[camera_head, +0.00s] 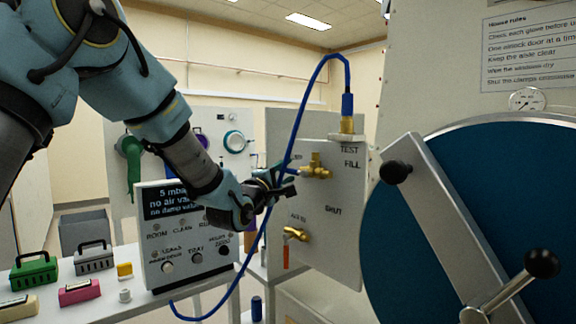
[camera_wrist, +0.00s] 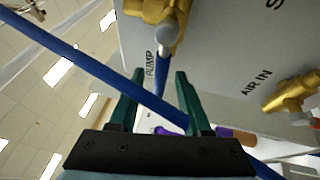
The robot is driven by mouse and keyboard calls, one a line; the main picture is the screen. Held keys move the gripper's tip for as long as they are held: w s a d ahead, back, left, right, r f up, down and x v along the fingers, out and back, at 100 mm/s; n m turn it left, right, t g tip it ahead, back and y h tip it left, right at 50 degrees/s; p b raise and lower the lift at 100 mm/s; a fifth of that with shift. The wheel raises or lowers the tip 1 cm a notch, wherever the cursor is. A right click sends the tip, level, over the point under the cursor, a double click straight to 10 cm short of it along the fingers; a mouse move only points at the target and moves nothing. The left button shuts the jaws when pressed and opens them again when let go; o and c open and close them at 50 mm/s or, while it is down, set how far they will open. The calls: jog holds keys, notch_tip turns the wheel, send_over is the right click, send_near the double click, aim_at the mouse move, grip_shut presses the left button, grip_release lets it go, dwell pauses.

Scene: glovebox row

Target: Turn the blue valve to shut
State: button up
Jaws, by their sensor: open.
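The brass pump valve (camera_head: 315,170) is on the grey upright panel, and its body (camera_wrist: 158,8) is at the top of the wrist view. A blue lever (camera_wrist: 162,72) shows below its grey end, by the word PUMP, pointing towards my gripper. My gripper (camera_head: 284,183) is in front of the panel, just left of this valve. In the head view my gripper partly hides the lever.
The hose (camera_head: 300,110) loops from a brass fitting (camera_head: 347,127) past my gripper to the bench. A second brass valve (camera_head: 297,234), with an orange-red lever (camera_head: 286,257) hanging down, is below. A big round blue door (camera_head: 420,240) with a grey bar is at right.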

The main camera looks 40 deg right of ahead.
jog(key=shift+w+d+r, duration=0.1)
jog(key=shift+w+d, duration=0.1)
jog(key=shift+d, duration=0.35)
grip_shut()
dwell(1.1)
